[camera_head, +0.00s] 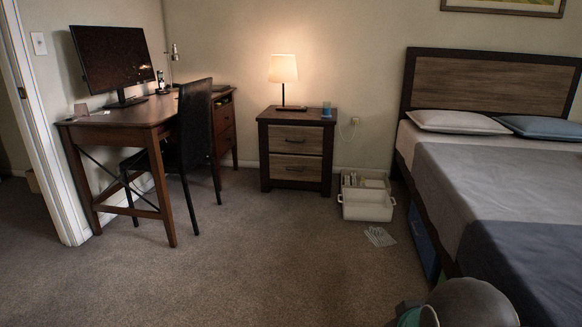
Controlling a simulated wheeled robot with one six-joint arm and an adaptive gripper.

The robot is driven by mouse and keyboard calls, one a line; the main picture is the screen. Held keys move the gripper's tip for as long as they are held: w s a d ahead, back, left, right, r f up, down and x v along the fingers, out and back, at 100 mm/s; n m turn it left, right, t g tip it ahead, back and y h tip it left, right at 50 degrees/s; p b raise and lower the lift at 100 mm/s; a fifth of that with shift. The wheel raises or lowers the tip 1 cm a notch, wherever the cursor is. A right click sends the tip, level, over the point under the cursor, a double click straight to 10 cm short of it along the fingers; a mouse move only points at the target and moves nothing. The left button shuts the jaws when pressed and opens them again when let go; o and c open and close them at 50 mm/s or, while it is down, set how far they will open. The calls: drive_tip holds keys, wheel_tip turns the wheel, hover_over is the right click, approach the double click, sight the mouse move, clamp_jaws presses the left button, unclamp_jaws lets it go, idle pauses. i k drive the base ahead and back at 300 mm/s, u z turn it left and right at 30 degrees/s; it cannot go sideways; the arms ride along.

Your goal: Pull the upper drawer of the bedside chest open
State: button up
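The bedside chest (326,160) stands against the back wall between the desk and the bed, with a dark frame and two wood-grain drawer fronts. Its upper drawer (277,133) looks shut, with a dark horizontal handle (295,141) in the middle of the front. The lower drawer (277,161) also looks shut and has a similar handle. A lit lamp (283,68) and a small blue-green cup (327,110) stand on top. My gripper is not in view. A grey rounded part with a teal end at the bottom right appears to be my arm.
A white open box (367,209) sits on the floor just right of the chest, with papers (380,236) in front. The bed (470,180) fills the right side. A desk (120,120) and dark chair (194,130) stand left. The carpet (270,250) before the chest is clear.

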sight(308, 140)
drive_tip(key=i, duration=3.95)
drive_tip(key=u, duration=0.3)
